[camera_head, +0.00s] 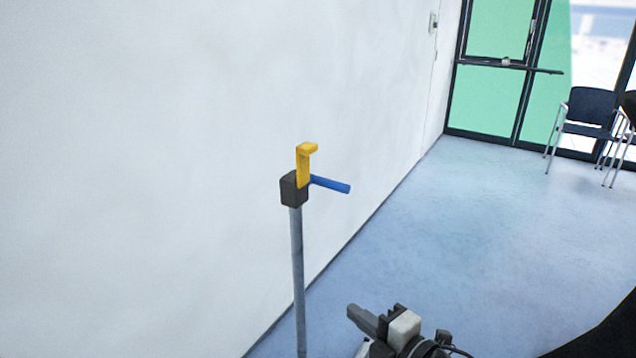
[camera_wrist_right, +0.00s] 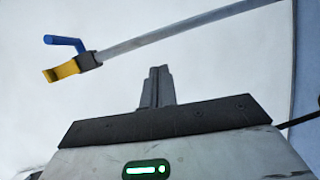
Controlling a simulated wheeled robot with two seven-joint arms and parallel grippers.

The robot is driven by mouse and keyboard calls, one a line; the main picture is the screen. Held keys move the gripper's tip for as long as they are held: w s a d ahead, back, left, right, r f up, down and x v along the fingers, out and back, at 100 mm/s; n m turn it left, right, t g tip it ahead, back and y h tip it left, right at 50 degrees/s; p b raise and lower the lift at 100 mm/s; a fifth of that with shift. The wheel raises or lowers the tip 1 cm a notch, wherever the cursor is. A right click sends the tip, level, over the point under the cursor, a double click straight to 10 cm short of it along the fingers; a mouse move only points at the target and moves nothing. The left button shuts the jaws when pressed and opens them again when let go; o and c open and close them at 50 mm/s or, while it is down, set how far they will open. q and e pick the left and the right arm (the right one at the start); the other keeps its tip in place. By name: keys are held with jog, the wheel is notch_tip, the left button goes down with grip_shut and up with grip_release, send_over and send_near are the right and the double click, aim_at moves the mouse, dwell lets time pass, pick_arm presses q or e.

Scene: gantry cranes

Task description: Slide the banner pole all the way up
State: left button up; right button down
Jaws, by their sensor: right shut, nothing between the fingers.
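The banner pole (camera_head: 298,265) is a thin grey upright pole in front of the white wall. At its top are a black block (camera_head: 294,189), a yellow hook-shaped piece (camera_head: 303,165) and a blue rod handle (camera_head: 330,185) pointing right. My right gripper (camera_head: 362,318) is below and to the right of the blue handle, apart from the pole. In the right wrist view the gripper's fingers (camera_wrist_right: 157,87) are together and empty, and the pole (camera_wrist_right: 190,28) with its yellow piece (camera_wrist_right: 62,71) and blue handle (camera_wrist_right: 64,41) lies beyond them. The pole's lower end is out of the head view. My left gripper is not in view.
A white wall (camera_head: 140,150) runs behind the pole. The blue floor (camera_head: 470,240) to the right is open. A dark chair (camera_head: 590,108) stands at the far right by green glazed doors (camera_head: 490,95).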

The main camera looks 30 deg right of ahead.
jog(key=w+d+r+n+t+y+b, duration=0.1)
jog(key=w+d+r+n+t+y, duration=0.2)
jog(key=r+n, duration=0.6)
jog(key=n+g+y, duration=0.1)
jog(key=n+y, duration=0.3)
jog(key=n, duration=1)
send_near(305, 158)
jog(key=s+d+f, duration=0.2)
jog(key=s+f, duration=0.1)
jog(key=f, duration=0.2)
jog(key=x, duration=0.3)
jog(key=p+x, duration=0.1)
jog(key=x, duration=0.5)
jog(key=shift+w+a+r, duration=0.1)
jog(key=shift+a+r, duration=0.05)
jog(key=shift+r, duration=0.25)
notch_tip(305, 158, up, 3)
jog(key=shift+w+a+p, duration=0.1)
jog(key=shift+p, duration=0.85)
jog(key=shift+r+m, duration=0.3)
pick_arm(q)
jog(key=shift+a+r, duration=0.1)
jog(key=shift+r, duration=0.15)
pick_arm(e)
jog(key=shift+r, duration=0.1)
